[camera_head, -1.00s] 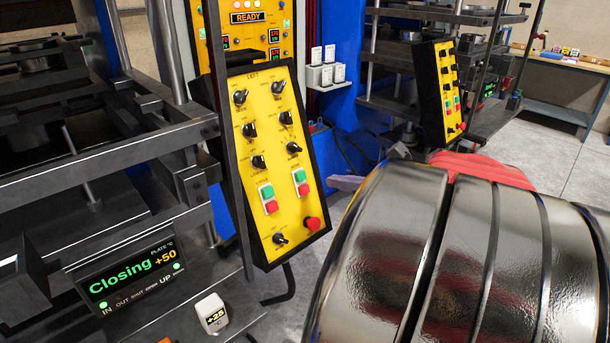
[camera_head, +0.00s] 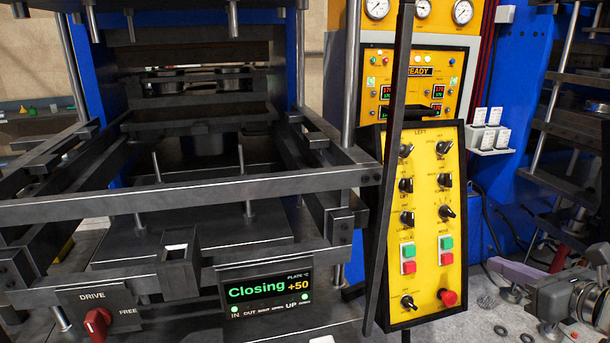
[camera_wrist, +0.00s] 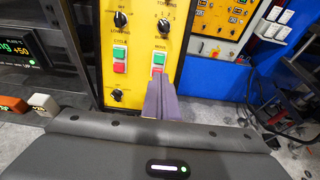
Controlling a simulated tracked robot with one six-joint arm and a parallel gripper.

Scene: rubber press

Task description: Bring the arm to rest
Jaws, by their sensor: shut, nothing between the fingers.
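My gripper (camera_head: 503,266) shows at the lower right of the head view, to the right of the yellow left control panel (camera_head: 427,210). Its pale purple fingers point left toward the panel, with a visible gap between them and it. In the wrist view the fingers (camera_wrist: 160,92) are together and empty. They cover the lower right of the panel (camera_wrist: 140,40), below a green and red button pair, and hide the red knob there. Part of my arm (camera_head: 565,300) is cut off by the right edge of the head view.
The press frame (camera_head: 190,190) fills the left and middle. Its display (camera_head: 266,296) reads "Closing +50". A red DRIVE knob (camera_head: 97,322) sits at the lower left. A dark upright bar (camera_head: 392,150) stands by the panel. Grey floor (camera_head: 480,320) shows right of the panel.

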